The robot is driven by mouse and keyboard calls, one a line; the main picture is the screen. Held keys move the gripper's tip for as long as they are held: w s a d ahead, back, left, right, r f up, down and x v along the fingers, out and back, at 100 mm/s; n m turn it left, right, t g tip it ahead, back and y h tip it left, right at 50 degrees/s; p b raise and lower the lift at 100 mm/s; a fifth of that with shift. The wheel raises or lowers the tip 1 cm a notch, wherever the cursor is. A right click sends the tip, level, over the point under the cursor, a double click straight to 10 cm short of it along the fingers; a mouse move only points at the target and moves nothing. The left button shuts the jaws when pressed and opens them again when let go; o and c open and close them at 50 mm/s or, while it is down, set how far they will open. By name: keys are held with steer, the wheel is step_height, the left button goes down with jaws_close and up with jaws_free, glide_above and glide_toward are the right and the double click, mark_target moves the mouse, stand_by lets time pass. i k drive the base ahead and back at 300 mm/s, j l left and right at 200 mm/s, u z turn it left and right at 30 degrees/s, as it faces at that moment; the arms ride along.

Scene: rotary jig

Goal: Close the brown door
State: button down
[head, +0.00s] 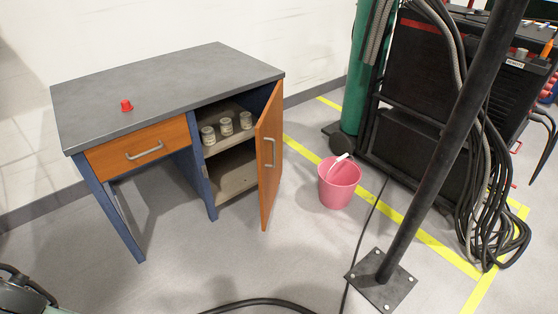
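The brown door (269,160) belongs to the cabinet of a small desk. It stands open, hinged on the cabinet's right side and swung outward, with a grey handle (269,152) on its face. Inside the cabinet, three small jars stand on the upper shelf (224,141), and the lower compartment looks empty. My gripper is not visible in the head view.
A red object (126,105) sits on the grey desktop (170,88), above a closed brown drawer (139,148). A pink bucket (338,186) stands right of the door. A dark post (435,165) and cables (485,200) are further right. Floor before the desk is mostly clear, with a cable (257,303) nearer.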

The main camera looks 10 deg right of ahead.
mark_target(269, 130)
steer(key=l, duration=0.4)
steer(key=k+l, duration=0.1)
steer(key=l, duration=0.3)
steer(key=i+l+z, duration=0.15)
steer(key=i+l, duration=0.5)
